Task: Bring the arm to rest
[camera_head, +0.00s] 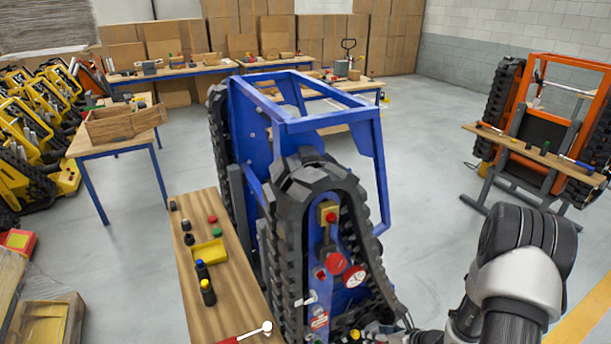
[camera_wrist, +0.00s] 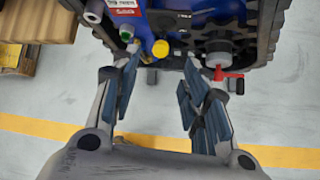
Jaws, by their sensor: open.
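My arm (camera_head: 515,275) shows at the lower right of the head view, bent, with its end out of that picture. In the wrist view my gripper (camera_wrist: 158,90) is open, its two dark fingers apart with grey floor between them. The fingers point at the lower end of the blue tracked carrier (camera_wrist: 180,18), near a yellow cap (camera_wrist: 160,49) and a red valve handle (camera_wrist: 222,74). I see nothing held between the fingers. I cannot tell whether a fingertip touches the carrier. The same blue carrier (camera_head: 262,140) stands upright in the middle of the head view.
A wooden bench (camera_head: 240,310) with small parts and a yellow tray (camera_head: 208,252) stands left of the carrier. An orange carrier (camera_head: 560,75) stands at the right behind a narrow shelf (camera_head: 520,148). Yellow machines (camera_head: 40,110) line the left. Grey floor (camera_head: 430,130) between the carriers is clear.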

